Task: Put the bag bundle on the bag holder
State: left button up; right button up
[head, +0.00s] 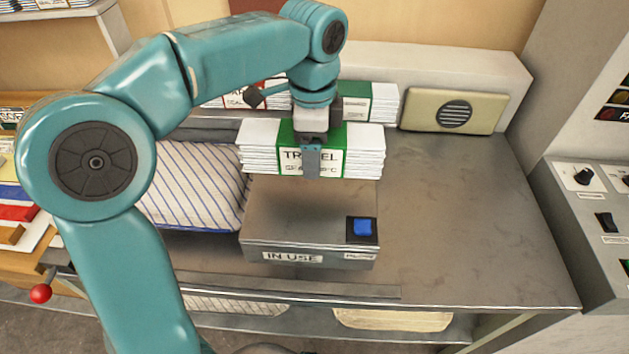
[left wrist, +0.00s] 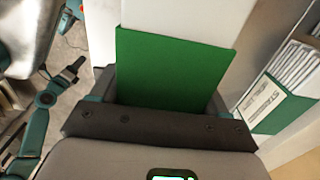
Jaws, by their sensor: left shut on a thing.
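The bag bundle (head: 362,150) is a stack of white folded bags with a green band reading "TRAVEL". My left gripper (head: 311,160) is shut on it at the middle of the band, from above. The bundle is level and appears to be above the back of a grey metal box (head: 300,215) marked "IN USE". I cannot tell whether it touches the box. In the left wrist view the green band (left wrist: 170,75) lies between the fingers. No part is labelled as the bag holder, so I cannot tell which it is. My right gripper is not seen in the head view.
A blue button (head: 362,227) is on the box's front right. A striped pillow (head: 190,185) lies left of the box. More bundles, one green-banded (head: 355,105), stand behind. A beige speaker panel (head: 452,112) is at the back. The worktop (head: 460,220) on the right is clear.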

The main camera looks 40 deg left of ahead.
aim_at(314, 190)
pick_arm(q)
notch_tip(314, 190, down, 7)
jog(key=shift+b, duration=0.45)
jog(key=shift+d, duration=0.1)
jog(key=shift+f, duration=0.2)
jog(key=o, duration=1.1)
jog(key=shift+r, duration=0.1)
